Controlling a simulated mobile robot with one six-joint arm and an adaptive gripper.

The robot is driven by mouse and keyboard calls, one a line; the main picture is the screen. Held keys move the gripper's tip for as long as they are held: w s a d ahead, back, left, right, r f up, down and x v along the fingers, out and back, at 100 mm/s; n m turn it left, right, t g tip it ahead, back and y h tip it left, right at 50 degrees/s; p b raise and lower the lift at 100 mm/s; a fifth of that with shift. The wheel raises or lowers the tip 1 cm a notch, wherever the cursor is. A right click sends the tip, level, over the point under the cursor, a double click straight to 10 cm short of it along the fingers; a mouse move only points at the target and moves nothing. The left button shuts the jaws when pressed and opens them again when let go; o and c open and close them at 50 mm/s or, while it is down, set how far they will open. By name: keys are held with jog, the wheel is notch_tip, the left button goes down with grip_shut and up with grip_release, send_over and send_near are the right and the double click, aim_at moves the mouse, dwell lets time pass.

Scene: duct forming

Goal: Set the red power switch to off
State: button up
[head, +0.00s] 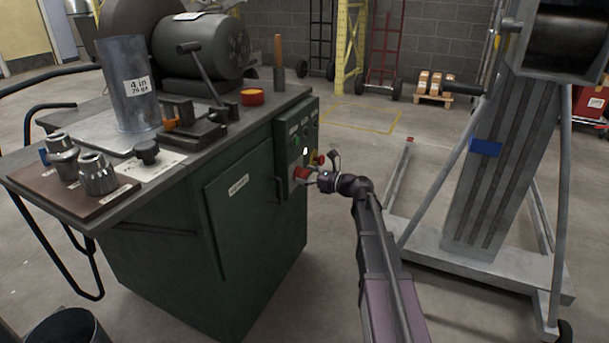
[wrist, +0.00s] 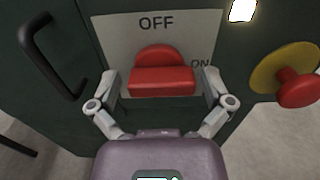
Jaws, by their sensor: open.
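The red power switch (wrist: 162,80) is in the middle of the wrist view on a light plate (wrist: 112,32). Its grip bar lies crosswise in the picture, with OFF printed above it and ON at its right. I cannot tell for certain which mark it points to. My gripper (wrist: 163,86) is open, one finger on each side of the bar, with gaps that look small; contact is not clear. In the head view the red switch (head: 301,173) is on the green cabinet's control panel, and my gripper (head: 318,178) is right at it, partly hiding it.
A red mushroom button on a yellow ring (wrist: 298,88) is close right of the switch. A black door handle (wrist: 52,55) is at the left. The green cabinet (head: 240,215) carries a motor and tools on top. A grey metal stand (head: 475,180) stands right of my arm.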

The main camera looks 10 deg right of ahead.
jog(key=c, duration=1)
jog(key=shift+o, duration=0.2)
jog(key=shift+d, duration=0.1)
